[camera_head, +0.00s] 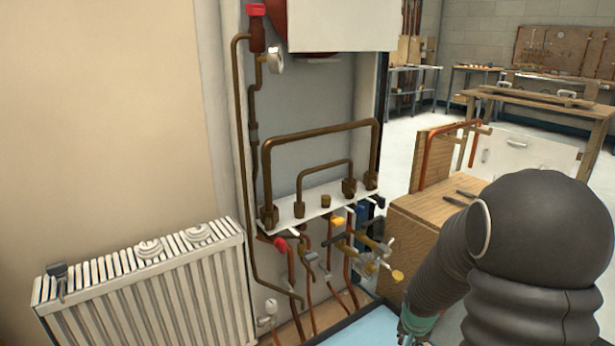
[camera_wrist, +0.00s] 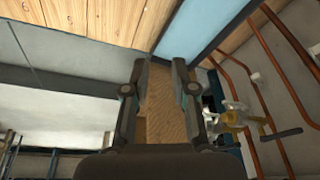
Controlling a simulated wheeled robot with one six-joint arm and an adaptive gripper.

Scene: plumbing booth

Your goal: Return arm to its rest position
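My arm (camera_head: 535,240) is a dark grey, ribbed shape at the lower right of the head view. It bends down and to the left, and its far end leaves the bottom edge near a teal part. My gripper (camera_wrist: 160,74) shows in the wrist view with its two dark fingers apart. Nothing is held between them; a brown wooden surface shows in the gap. The gripper's fingers cannot be made out in the head view.
A pipe panel with a white bracket (camera_head: 318,206), copper pipes and valves stands left of my arm. A wooden box (camera_head: 412,223) is close behind the arm. A white radiator (camera_head: 150,290) is at lower left. A workbench (camera_head: 545,103) stands at back right.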

